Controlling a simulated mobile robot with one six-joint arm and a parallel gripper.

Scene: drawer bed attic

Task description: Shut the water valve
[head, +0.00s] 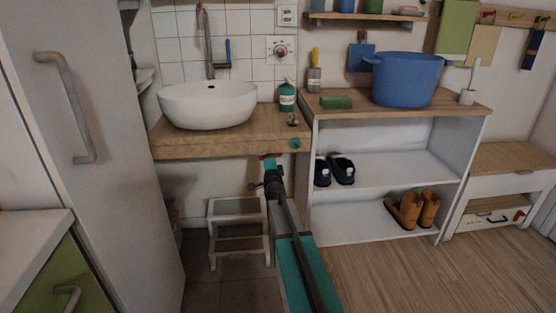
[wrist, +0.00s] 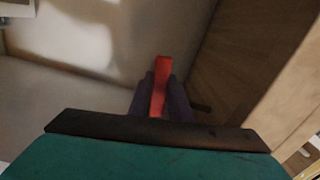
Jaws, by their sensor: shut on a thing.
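The red valve handle (wrist: 161,78) stands between the two dark fingers of my gripper (wrist: 159,98) in the wrist view. The fingers are shut on it, one on each side, and its far end sticks out past them. In the head view my gripper (head: 269,164) reaches in below the front edge of the wooden sink counter. The valve body and pipe are hidden, so I cannot tell how far the handle is turned.
The counter (head: 190,146) with a white basin (head: 208,104) is just above my gripper. A white step stool (head: 236,226) stands below to the left. A white shelf unit (head: 378,170) with shoes is close on the right. Open floor (head: 420,275) lies at front right.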

